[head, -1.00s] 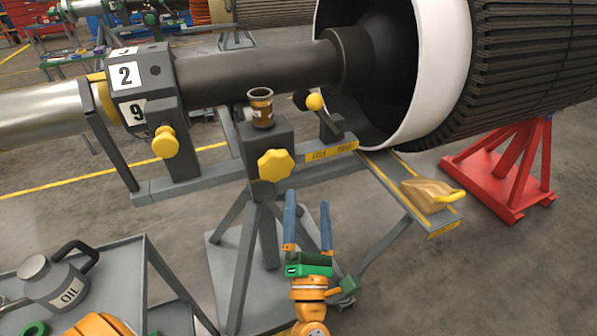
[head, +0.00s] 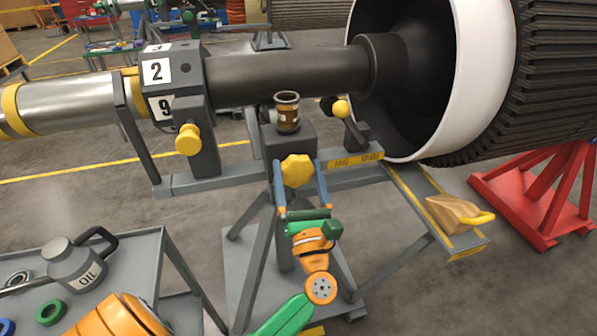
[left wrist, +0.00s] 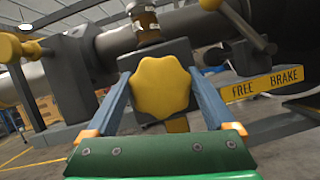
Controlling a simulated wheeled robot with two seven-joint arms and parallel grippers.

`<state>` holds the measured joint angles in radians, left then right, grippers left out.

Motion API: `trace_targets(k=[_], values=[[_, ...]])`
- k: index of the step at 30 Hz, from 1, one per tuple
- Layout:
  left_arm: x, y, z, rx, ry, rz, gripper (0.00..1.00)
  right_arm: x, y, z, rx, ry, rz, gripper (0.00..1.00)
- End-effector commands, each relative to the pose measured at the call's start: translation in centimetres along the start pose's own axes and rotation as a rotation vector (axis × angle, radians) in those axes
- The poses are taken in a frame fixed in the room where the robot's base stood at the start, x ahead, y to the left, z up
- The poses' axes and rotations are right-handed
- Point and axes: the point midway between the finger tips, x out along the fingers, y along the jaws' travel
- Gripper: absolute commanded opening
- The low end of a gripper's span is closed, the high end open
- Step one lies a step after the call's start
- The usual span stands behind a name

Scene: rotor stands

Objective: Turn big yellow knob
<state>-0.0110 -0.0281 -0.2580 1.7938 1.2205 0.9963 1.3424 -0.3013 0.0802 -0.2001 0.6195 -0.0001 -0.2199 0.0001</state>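The big yellow knob (head: 297,172) is a lobed, star-shaped handle on the front of a grey block on the rotor stand. My left gripper (head: 298,176) is at it, with one blue finger on each side. In the left wrist view the knob (left wrist: 161,88) fills the space between the fingers. The fingers are spread apart, and I cannot tell whether their inner faces touch the knob. A smaller yellow knob (head: 188,140) is on the numbered block to the left. My right gripper is not in view.
A brown jar (head: 287,112) stands on top of the knob's block. A yellow-balled lever (head: 341,109) is to its right, above a "FREE BRAKE" label (left wrist: 264,83). An oil can (head: 77,266) is on a grey cart at the lower left.

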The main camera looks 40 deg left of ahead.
Motion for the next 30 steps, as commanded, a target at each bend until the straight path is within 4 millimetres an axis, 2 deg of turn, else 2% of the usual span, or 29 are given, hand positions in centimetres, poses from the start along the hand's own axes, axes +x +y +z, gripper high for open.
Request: trace_targets(k=[1,3,14,30], values=[[0.0,0.0,0.0,0.001,0.001,0.000,0.49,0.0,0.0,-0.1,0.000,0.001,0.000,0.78],[0.0,0.0,0.0,0.001,0.001,0.000,0.33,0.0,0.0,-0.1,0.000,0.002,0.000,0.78],[0.1,0.0,0.2,0.077,0.002,-0.032,0.33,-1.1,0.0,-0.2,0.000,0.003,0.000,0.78],[0.2,-0.1,0.5,0.515,0.003,-0.214,0.33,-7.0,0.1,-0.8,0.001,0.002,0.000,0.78]])
